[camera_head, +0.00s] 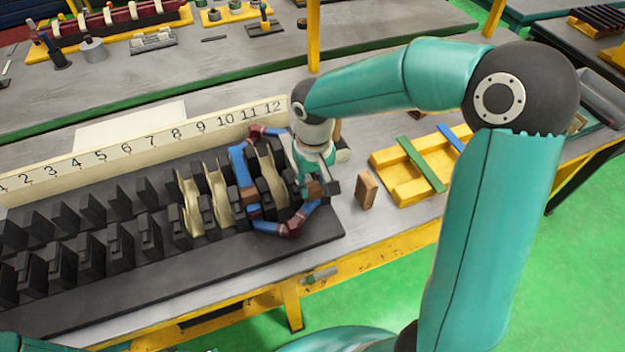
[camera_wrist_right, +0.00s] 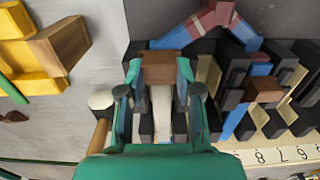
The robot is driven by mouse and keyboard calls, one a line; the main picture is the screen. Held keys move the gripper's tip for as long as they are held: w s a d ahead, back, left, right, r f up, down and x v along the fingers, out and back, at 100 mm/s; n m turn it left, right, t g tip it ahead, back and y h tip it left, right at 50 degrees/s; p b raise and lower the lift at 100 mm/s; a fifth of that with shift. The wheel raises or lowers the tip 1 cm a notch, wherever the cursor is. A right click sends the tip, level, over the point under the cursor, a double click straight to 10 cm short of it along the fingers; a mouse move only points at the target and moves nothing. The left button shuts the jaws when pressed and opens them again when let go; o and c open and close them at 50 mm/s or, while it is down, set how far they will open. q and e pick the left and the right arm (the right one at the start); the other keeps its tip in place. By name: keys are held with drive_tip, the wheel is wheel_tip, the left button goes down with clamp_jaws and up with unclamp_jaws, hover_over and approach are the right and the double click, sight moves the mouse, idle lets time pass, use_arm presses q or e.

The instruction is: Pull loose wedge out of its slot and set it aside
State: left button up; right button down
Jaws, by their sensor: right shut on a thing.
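My right gripper (camera_head: 318,182) is over the right end of the dark slotted stator (camera_head: 300,240), by the last slots. In the right wrist view its two fingers (camera_wrist_right: 158,75) are shut on a brown wedge (camera_wrist_right: 161,64). The wedge also shows at the fingertips in the head view (camera_head: 316,189). Whether its lower part is still in the slot is hidden. Another brown wedge (camera_head: 250,196) sits in a slot to the left, beside the blue winding (camera_head: 240,165) with dark red joints. My left gripper is not in view.
A brown block (camera_head: 367,190) stands on the grey table right of the stator, beside a yellow tray (camera_head: 388,167) with green and blue strips. A numbered cream rail (camera_head: 150,148) runs behind the stator.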

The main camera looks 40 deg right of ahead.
sight(314, 187)
drive_tip(key=c, duration=0.7)
unclamp_jaws()
drive_tip(key=shift+s+f, duration=0.1)
drive_tip(key=shift+f, duration=0.05)
wheel_tip(314, 187, up, 12)
idle(0.5)
